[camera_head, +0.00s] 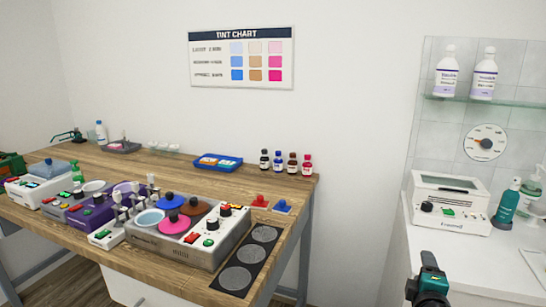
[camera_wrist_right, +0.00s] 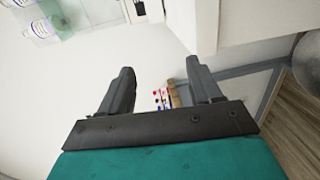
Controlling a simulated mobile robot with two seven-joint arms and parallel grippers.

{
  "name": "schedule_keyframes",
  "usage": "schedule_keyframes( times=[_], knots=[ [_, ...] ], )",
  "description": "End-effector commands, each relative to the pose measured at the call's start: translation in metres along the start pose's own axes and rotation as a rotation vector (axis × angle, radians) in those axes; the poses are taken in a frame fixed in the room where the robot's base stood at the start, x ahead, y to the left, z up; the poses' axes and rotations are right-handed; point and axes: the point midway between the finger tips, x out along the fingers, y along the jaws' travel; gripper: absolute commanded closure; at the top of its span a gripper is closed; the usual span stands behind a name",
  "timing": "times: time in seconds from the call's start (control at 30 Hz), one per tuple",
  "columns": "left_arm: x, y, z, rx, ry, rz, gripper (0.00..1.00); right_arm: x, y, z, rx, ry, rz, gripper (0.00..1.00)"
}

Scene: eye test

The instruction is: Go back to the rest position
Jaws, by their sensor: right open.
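My right gripper (camera_head: 428,292) shows at the bottom of the head view, right of the wooden table and in front of the white counter. In the right wrist view its two dark fingers (camera_wrist_right: 159,78) stand wide apart with nothing between them. Small red and dark items on the table show far off beyond the gap. I cannot make out my left gripper in either view.
A wooden table (camera_head: 285,187) holds a device with coloured lids (camera_head: 190,228), a blue tray (camera_head: 217,162) and several small bottles. A white counter (camera_head: 400,262) at the right bears a white machine (camera_head: 449,202) and a teal bottle (camera_head: 507,204). Floor shows between them.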

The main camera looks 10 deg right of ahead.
Motion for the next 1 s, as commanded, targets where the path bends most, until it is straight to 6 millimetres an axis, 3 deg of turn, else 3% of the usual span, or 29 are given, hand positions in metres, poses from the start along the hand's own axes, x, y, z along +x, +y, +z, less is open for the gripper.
schedule_keyframes(
  times=[0.03, 0.2, 0.33, 0.4, 0.5, 0.67, 1.0],
  knots=[
    [0.000, 0.000, 0.000, 0.000, 0.000, 0.000, 0.57, -0.026, -0.033, -0.012, 0.100, 0.059, -0.069, 0.36],
    [0.000, 0.000, 0.000, 0.000, 0.000, 0.000, 0.57, -0.119, -0.115, -0.052, 0.506, 0.195, -0.334, 0.36],
    [0.000, 0.000, 0.000, 0.000, -0.001, 0.000, 0.57, -0.195, -0.157, -0.075, 0.805, 0.222, -0.554, 0.36],
    [-0.001, 0.000, 0.001, -0.001, -0.001, 0.000, 0.57, -0.231, -0.170, -0.084, 0.940, 0.213, -0.656, 0.36],
    [-0.001, 0.000, 0.001, -0.001, -0.002, 0.000, 0.57, -0.268, -0.181, -0.092, 1.085, 0.191, -0.764, 0.36],
    [-0.001, 0.000, 0.002, -0.001, -0.004, 0.000, 0.57, -0.295, -0.186, -0.098, 1.193, 0.166, -0.843, 0.36],
    [-0.001, 0.000, 0.002, -0.001, -0.004, 0.000, 0.57, -0.295, -0.186, -0.098, 1.193, 0.166, -0.843, 0.36]
  ],
)
